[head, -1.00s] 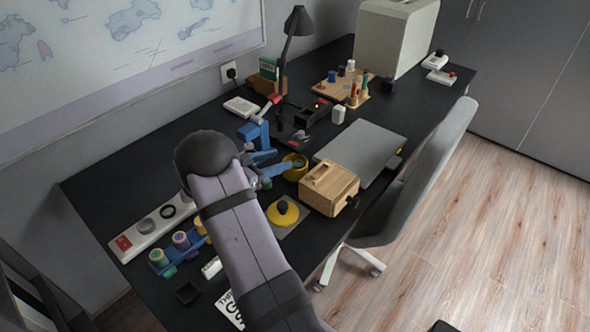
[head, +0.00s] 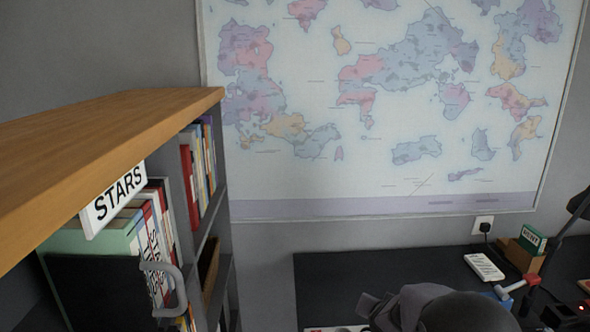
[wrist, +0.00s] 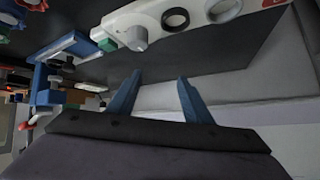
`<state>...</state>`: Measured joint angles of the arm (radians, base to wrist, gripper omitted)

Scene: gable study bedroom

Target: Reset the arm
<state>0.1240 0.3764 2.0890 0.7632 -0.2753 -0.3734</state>
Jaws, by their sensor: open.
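My gripper (wrist: 157,92) shows in the wrist view as two blue fingers, spread apart with nothing between them. Beyond the fingertips is the black desk top (wrist: 185,65), with its edge and paler surfaces to the right. In the head view, a dark rounded part of my arm is at the bottom edge, in front of the desk (head: 340,285); the fingers are not visible there.
A white strip with round knobs (wrist: 137,40) lies near the fingers. Blue items (wrist: 68,50) crowd the left. In the head view, a bookshelf (head: 110,120) with a STARS sign (head: 118,198) stands left, a wall map (head: 400,100) behind.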

